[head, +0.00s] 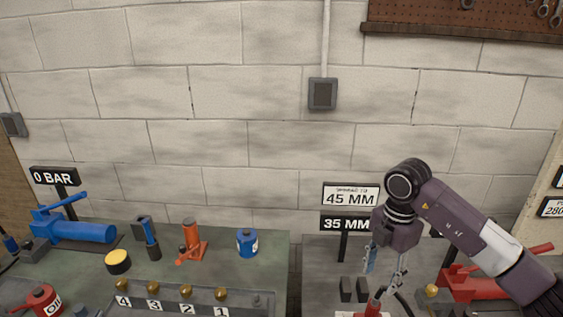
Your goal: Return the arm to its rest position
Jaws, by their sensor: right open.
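My right arm comes in from the right, and its gripper (383,283) points down over the right part of the bench. The gripper is open. Its fingertips are near a red and white object (371,308) at the bottom edge of the head view; I cannot tell whether they touch it. My left gripper is not in view.
Signs reading 45 MM (350,195) and 35 MM (345,223) stand behind my right gripper. A red tool (470,287) lies under my right forearm. On the left bench are a blue pump (75,232), an orange jack (192,240) and a numbered rack (190,303).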

